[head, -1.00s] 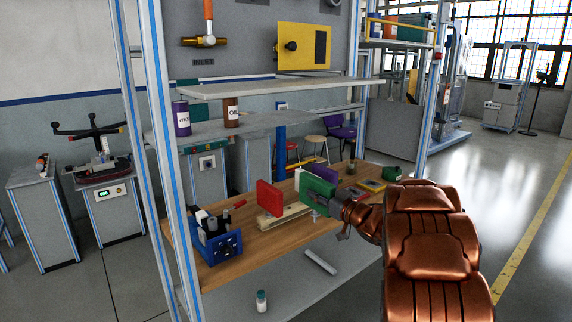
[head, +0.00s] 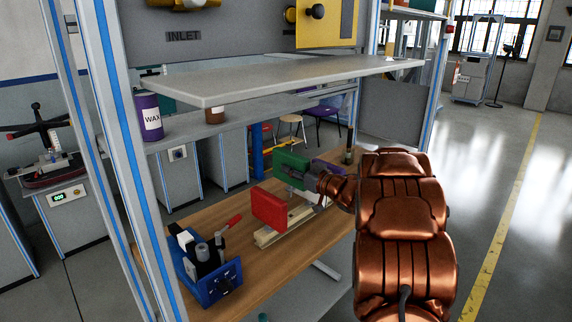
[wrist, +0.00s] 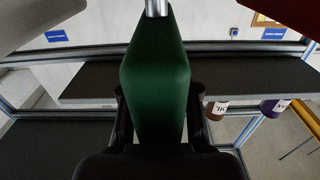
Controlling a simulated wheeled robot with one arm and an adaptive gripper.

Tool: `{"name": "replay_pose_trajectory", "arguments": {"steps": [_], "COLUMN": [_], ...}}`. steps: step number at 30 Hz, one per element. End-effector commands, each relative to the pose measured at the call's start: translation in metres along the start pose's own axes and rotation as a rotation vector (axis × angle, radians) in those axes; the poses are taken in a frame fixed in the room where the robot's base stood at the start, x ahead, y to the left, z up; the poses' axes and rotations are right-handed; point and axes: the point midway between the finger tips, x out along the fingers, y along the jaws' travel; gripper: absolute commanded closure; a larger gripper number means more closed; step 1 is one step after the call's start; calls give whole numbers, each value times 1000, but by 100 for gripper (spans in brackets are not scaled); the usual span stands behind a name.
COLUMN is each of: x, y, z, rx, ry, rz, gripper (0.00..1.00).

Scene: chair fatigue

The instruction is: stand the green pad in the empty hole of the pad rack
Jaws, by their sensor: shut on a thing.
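My gripper (head: 316,178) is shut on the green pad (head: 291,168) and holds it upright by its near right side. In the wrist view the green pad (wrist: 156,80) fills the middle, with a dark finger on each side. The pale wooden pad rack (head: 272,233) lies on the wooden bench. A red pad (head: 268,209) stands at its near left end. A purple pad (head: 326,167) shows partly behind the green pad and my gripper. The green pad appears over the rack's far part. Its lower edge and the empty hole are hidden or unclear.
A blue tool holder (head: 220,284) stands at the left of the wooden bench top (head: 245,270). A grey shelf (head: 270,78) spans above the rack. A blue-striped post (head: 122,150) stands at left. A dark bottle (head: 349,148) is behind my arm.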

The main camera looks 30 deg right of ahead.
Motion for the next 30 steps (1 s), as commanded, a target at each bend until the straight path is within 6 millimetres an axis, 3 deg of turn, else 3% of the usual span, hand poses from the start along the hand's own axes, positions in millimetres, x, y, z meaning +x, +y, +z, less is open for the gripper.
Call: {"name": "replay_pose_trajectory", "arguments": {"steps": [16,30], "x": [-4,-4], "y": [0,1], "z": [-3,36], "rx": [0,2], "ry": [0,-1], "rz": [-2,0], "gripper": [100,100]}}
